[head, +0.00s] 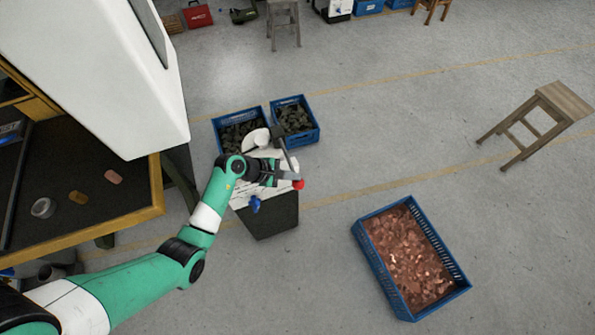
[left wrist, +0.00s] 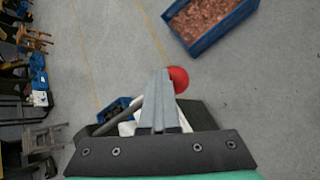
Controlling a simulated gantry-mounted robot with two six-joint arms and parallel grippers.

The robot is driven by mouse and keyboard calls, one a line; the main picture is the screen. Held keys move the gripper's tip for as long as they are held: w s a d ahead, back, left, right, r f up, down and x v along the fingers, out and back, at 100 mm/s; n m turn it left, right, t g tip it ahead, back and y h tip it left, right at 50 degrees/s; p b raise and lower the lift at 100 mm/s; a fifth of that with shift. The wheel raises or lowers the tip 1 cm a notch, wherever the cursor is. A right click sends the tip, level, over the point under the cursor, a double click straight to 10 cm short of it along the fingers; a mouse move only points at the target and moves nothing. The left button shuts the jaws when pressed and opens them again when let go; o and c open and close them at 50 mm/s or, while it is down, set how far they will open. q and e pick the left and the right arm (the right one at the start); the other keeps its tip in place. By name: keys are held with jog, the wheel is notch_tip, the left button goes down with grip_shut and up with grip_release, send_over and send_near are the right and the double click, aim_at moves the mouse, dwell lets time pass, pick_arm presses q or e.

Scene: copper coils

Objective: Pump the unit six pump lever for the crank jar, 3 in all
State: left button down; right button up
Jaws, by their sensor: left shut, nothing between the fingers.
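The pump unit (head: 281,217) is a dark box with a white top, standing on the floor in the middle of the head view. Its lever (head: 286,150) is a grey bar rising at a tilt. A red ball knob (head: 298,185) shows beside my left fingertips, and in the left wrist view the red knob (left wrist: 179,79) is just right of the fingertips. My left gripper (head: 291,177) is shut and empty, above the unit's top. Whether it touches the lever or knob I cannot tell. My arm hides part of the unit. My right gripper is not in view.
A blue crate of copper pieces (head: 366,245) stands on the floor at right. Two blue crates with dark pieces (head: 318,136) stand behind the unit. A workbench (head: 150,212) is at left, and a wooden stool (head: 565,100) at far right. The floor between is free.

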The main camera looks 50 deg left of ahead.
pick_arm(q)
jog(key=shift+s+d+f+b, duration=0.1)
jog(key=shift+f+b, duration=0.2)
jog(key=shift+f, duration=0.4)
dwell(0.7)
jog(key=shift+a+r+p, duration=0.2)
jog(key=shift+r+p, duration=1.55)
jog(key=shift+r, duration=0.05)
jog(key=shift+a+r+p, duration=0.15)
jog(key=shift+r+p, duration=1.55)
jog(key=shift+r, duration=0.1)
jog(key=r+p, duration=0.4)
jog(key=r, duration=0.1)
jog(key=shift+w+a+p, duration=0.3)
jog(key=shift+a+p, duration=0.05)
dwell(0.3)
